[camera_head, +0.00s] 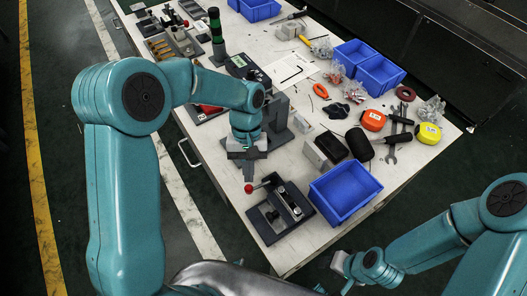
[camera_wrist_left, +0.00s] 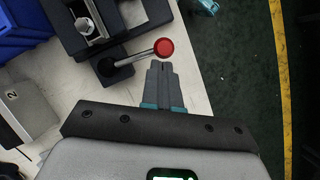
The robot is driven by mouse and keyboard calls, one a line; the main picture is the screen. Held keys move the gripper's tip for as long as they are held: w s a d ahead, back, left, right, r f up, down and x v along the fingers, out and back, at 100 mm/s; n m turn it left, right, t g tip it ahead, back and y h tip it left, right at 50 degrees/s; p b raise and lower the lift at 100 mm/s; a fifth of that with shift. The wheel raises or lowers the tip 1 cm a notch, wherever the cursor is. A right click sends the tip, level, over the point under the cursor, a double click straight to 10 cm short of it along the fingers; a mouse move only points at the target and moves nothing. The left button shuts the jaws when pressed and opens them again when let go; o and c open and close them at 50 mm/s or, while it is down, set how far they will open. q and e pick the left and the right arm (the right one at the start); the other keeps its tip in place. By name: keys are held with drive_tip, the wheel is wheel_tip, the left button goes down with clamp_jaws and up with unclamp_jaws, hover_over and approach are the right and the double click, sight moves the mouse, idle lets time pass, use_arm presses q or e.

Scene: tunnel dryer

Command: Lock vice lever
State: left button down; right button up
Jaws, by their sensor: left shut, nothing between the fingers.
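The dark vice (camera_head: 281,212) sits on the near end of the white table, left of a blue bin. It also shows at the top left of the left wrist view (camera_wrist_left: 75,38). Its lever (camera_head: 261,185) is a metal rod with a red ball knob, pointing left in the head view. In the left wrist view the lever (camera_wrist_left: 130,57) ends in the knob just beyond my fingertips. My left gripper (camera_head: 248,176) is shut and empty, close by the knob; I cannot tell whether they touch. My right gripper (camera_head: 343,265) is low at the right, off the table; its fingers are unclear.
A blue bin (camera_head: 345,190) stands right of the vice, with a grey block (camera_head: 318,155) behind it. Tape measures, pliers, wrenches and more blue bins lie farther back. The table's left edge is close to the lever.

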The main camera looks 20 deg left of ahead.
use_arm(q)
drive_tip(key=shift+s+d+n, duration=0.1)
drive_tip(key=shift+s+n, duration=0.2)
drive_tip(key=shift+n, duration=0.2)
drive_tip(key=shift+h, duration=0.3)
drive_tip(key=v, duration=1.6)
drive_tip(key=shift+r+p, duration=0.3)
drive_tip(key=shift+p, duration=0.05)
drive_tip(key=shift+s, duration=0.15)
